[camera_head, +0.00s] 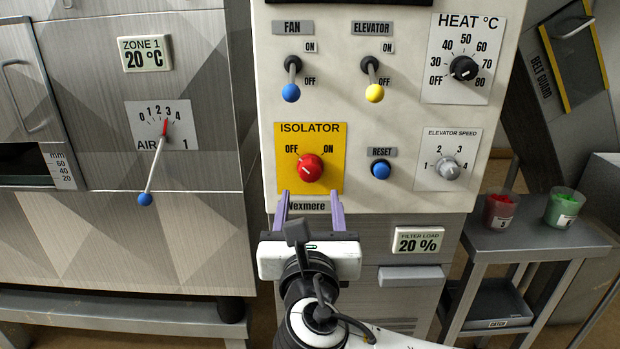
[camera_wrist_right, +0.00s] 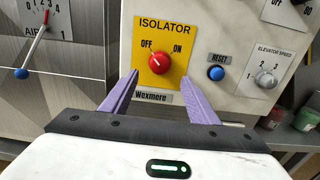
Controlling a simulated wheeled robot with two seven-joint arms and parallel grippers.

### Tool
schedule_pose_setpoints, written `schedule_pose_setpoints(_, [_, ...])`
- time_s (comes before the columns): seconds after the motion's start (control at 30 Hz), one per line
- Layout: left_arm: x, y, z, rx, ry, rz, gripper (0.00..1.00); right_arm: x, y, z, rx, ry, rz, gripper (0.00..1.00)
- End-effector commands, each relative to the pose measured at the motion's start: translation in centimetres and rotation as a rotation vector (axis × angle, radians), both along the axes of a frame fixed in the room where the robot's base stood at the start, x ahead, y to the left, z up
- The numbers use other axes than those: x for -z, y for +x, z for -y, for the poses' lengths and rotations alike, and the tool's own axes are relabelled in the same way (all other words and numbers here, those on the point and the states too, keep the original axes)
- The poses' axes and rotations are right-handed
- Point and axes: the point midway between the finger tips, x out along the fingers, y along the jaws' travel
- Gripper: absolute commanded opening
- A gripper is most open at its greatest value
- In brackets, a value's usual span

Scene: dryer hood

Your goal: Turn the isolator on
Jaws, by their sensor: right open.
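The isolator is a red rotary knob (camera_head: 309,168) on a yellow plate (camera_head: 335,183) marked OFF at left and ON at right. The white line on the knob points up and left, toward OFF; the knob also shows in the right wrist view (camera_wrist_right: 158,62). My right gripper (camera_head: 310,196) has purple fingers and is open and empty. Its fingertips are just below the knob, spread to either side of it, and do not hold it; they show in the right wrist view (camera_wrist_right: 160,76). My left gripper is not in view.
A blue reset button (camera_head: 381,170) and the elevator speed knob (camera_head: 448,167) are right of the isolator. Fan (camera_head: 291,92) and elevator (camera_head: 374,92) levers are above. The air lever (camera_head: 146,198) sticks out at left. Two cups (camera_head: 501,211) stand on a side table at right.

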Motion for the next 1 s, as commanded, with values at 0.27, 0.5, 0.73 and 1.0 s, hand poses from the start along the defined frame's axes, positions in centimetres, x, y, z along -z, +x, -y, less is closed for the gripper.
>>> schedule_pose_setpoints(0.27, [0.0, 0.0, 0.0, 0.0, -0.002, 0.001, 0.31, 0.0, 4.6, 0.1, 0.004, -0.002, 0.0, 0.55])
schedule_pose_setpoints(0.5, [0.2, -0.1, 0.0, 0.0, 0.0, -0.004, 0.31, 0.0, 8.5, 0.0, 0.002, 0.001, -0.001, 0.55])
schedule_pose_setpoints(0.73, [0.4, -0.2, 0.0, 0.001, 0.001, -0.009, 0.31, 0.0, 9.8, 0.0, 0.0, 0.002, -0.002, 0.55])
schedule_pose_setpoints(1.0, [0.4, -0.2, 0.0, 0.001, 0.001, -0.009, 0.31, 0.0, 9.8, 0.0, -0.001, 0.003, -0.002, 0.49])
